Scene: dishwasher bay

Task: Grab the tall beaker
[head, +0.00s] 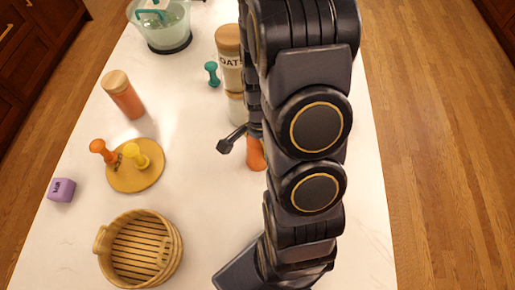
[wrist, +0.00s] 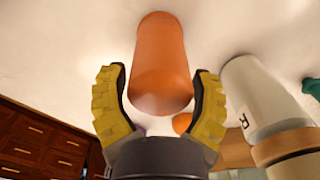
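A tall, smooth orange beaker (wrist: 162,62) is in the middle of the wrist view. My gripper (wrist: 160,88) is open, with its yellow-and-black fingers on either side of the beaker's near end. Gaps show between the fingers and the beaker, and it is not held. In the head view an orange piece (head: 256,154), seemingly the same beaker, shows beside my arm. My arm hides the rest of it, and my fingertips cannot be made out there.
A pale canister with a wooden lid (wrist: 258,95) is close on the right in the wrist view. The head view shows an oats jar (head: 229,42), an orange wooden-topped cylinder (head: 126,98), a round yellow board (head: 125,181), a basket (head: 138,250) and a purple cube (head: 62,190).

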